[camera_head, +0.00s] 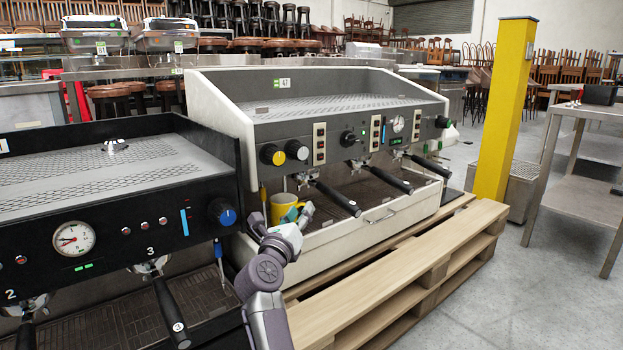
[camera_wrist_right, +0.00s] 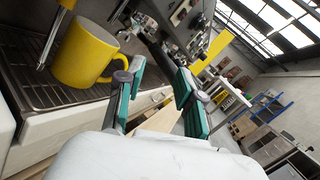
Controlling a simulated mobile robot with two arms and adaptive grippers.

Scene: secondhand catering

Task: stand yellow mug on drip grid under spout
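The yellow mug (camera_head: 281,205) stands upright on the drip grid (camera_wrist_right: 42,92) of the pale espresso machine (camera_head: 225,100), near its left end. In the right wrist view the mug (camera_wrist_right: 82,54) shows its handle turned toward my gripper. The leftmost portafilter with its spout (camera_head: 306,178) is just right of the mug; I cannot tell whether the mug is directly beneath it. My right gripper (camera_head: 297,214) is in front of the mug and partly covers it. In the wrist view the gripper (camera_wrist_right: 160,84) is open, with nothing between its teal pads. My left gripper is out of view.
A steam wand (camera_wrist_right: 53,35) hangs beside the mug. More portafilter handles (camera_head: 392,179) project to the right. A black machine (camera_head: 110,215) stands close on the left. The wooden pallet (camera_head: 385,290) lies under the pale machine, with a yellow post (camera_head: 506,110) beyond and open floor right.

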